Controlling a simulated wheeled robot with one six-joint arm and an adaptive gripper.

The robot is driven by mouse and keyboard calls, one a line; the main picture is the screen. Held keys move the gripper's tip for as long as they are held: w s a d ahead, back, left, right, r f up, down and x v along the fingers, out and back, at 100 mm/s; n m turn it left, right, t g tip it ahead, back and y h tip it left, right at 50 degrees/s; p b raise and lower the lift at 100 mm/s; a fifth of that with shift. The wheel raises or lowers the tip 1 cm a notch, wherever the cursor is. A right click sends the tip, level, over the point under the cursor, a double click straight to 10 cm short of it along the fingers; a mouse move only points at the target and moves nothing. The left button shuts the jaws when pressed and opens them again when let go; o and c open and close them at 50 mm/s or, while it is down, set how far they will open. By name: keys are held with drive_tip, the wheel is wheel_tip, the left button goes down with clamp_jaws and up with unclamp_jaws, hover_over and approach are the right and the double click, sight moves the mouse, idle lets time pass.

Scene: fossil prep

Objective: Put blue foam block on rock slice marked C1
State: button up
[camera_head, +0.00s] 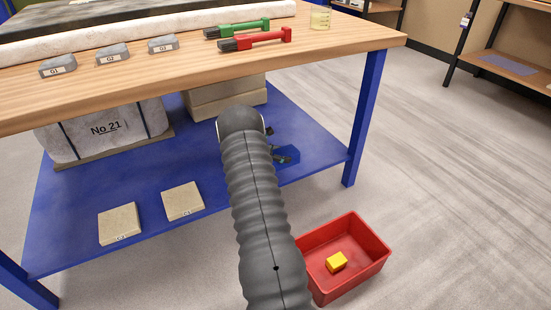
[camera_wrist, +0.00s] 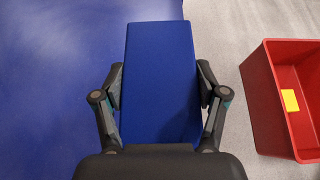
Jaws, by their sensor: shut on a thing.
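My gripper (camera_wrist: 160,88) is shut on the blue foam block (camera_wrist: 160,50), with one finger on each side of it in the wrist view. In the head view the block (camera_head: 291,156) is partly hidden behind my arm, over the right part of the blue lower shelf. Two square tan rock slices lie flat on that shelf, left of my arm: one nearer the left (camera_head: 119,221) and one nearer my arm (camera_head: 183,200). Each has a small label on its front edge. The labels are too small to read surely, so I cannot tell which is C1.
A red bin (camera_head: 355,243) with a yellow block (camera_head: 337,262) stands on the floor at right. The wooden tabletop (camera_head: 340,45) overhangs the blue shelf (camera_head: 75,225). A wrapped bundle marked No 21 (camera_head: 105,130) sits behind the slices. A blue leg (camera_head: 365,120) stands at right.

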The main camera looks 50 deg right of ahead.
drive_tip(key=s+d+r, duration=0.1)
drive_tip(key=s+r, duration=0.4)
drive_tip(key=s, duration=0.3)
drive_tip(key=shift+s+d+r, duration=0.15)
drive_tip(key=shift+s+d, duration=0.05)
drive_tip(key=shift+d, duration=0.2)
